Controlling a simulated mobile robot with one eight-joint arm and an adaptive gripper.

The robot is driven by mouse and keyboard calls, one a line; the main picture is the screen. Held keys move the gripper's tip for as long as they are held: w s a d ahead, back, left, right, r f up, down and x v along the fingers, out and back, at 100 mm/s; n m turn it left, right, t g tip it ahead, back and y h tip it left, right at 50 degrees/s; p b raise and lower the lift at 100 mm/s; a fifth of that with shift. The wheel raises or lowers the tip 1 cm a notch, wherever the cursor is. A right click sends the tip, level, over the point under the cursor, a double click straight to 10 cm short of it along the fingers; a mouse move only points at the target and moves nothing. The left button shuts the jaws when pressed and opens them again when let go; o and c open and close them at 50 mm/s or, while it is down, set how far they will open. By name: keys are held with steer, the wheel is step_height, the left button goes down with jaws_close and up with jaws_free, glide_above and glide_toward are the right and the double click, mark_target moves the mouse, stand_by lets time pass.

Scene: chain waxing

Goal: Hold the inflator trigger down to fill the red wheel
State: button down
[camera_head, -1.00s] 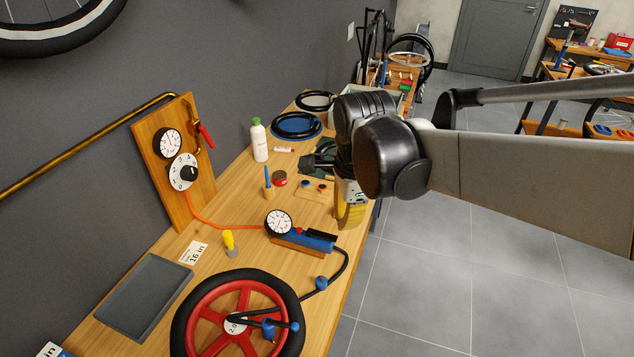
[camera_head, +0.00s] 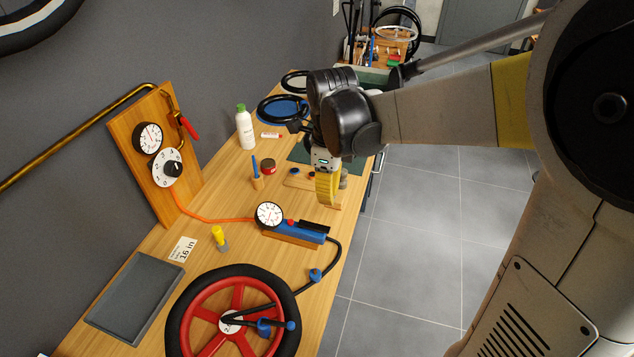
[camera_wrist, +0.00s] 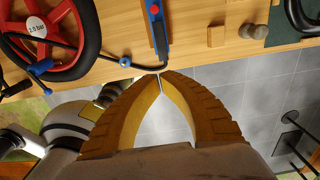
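The red wheel (camera_head: 205,297) with its black tyre lies flat at the front of the bench; part of it shows at the upper left of the wrist view (camera_wrist: 33,28). The blue inflator (camera_head: 285,232) sits on a wooden block behind it, with a black trigger (camera_head: 313,226) on top and a round gauge (camera_head: 269,214) at its left end. A black hose (camera_head: 335,262) runs from it toward the wheel. My gripper (camera_head: 327,203) hangs above and behind the inflator, apart from it. In the wrist view its yellow fingertips (camera_wrist: 161,75) meet, with nothing between them.
A wooden panel (camera_head: 137,180) with a dial and gauge stands at the left, joined by an orange hose. A yellow-topped peg (camera_head: 219,239), a grey tray (camera_head: 130,298) and a white bottle (camera_head: 244,130) stand on the bench. Open floor lies right of the bench edge.

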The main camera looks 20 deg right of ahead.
mark_target(328, 232)
step_height(328, 232, down, 12)
steer(key=b, duration=0.3)
steer(key=shift+d+f+t+y+b, duration=0.15)
steer(key=shift+f+t+y+b, duration=0.2)
steer(key=shift+f+b, duration=0.6)
steer(key=shift+r, duration=0.3)
stand_by(1.6)
steer(key=shift+r+p, duration=0.65)
steer(key=shift+r, duration=0.1)
